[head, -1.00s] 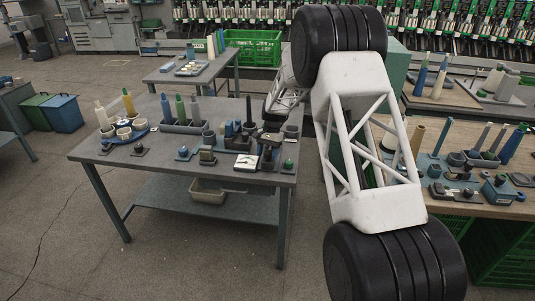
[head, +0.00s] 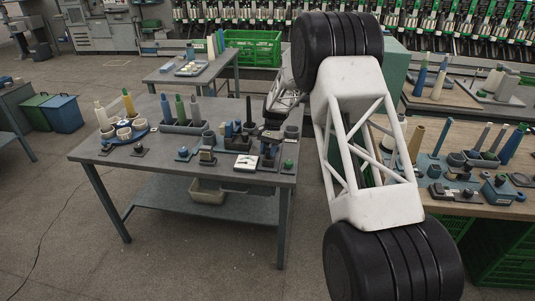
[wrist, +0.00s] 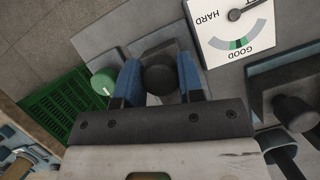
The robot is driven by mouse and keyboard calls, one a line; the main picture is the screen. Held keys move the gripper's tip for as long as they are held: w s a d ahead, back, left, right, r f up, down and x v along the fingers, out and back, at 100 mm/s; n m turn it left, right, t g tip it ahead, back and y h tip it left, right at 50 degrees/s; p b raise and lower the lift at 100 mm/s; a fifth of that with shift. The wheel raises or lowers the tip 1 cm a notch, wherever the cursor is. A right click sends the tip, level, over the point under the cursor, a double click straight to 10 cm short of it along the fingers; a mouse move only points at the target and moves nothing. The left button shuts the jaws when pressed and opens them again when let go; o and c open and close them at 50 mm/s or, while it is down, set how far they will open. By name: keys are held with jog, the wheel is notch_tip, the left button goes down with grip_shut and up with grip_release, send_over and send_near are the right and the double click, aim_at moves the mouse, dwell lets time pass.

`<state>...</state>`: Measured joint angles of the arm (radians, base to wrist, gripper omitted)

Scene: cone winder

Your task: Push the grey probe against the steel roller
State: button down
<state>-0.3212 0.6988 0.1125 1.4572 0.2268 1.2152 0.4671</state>
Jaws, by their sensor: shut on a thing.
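The grey probe (wrist: 160,77) is a dark grey round-ended piece between the two blue fingers of my gripper (wrist: 159,84) in the wrist view. The fingers are shut on it from both sides. A white gauge card (wrist: 228,48) marked GOOD and HARD lies beside it. The card's dark needle points to the upper right, off the green band. In the head view my gripper (head: 269,150) is over the front right of the grey table, beside the gauge card (head: 246,162). I cannot clearly pick out the steel roller; the fingers and probe hide part of the fixture.
A green knob (wrist: 103,82) stands close to one finger. Bobbins in a holder (head: 182,126) and a blue round tray (head: 137,134) stand on the table's left half.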

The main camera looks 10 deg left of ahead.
jog(key=shift+w, duration=0.7)
jog(key=c, duration=0.8)
grip_release()
jog(key=shift+o, duration=0.2)
jog(key=shift+v, duration=3.9)
jog(key=shift+r, duration=0.15)
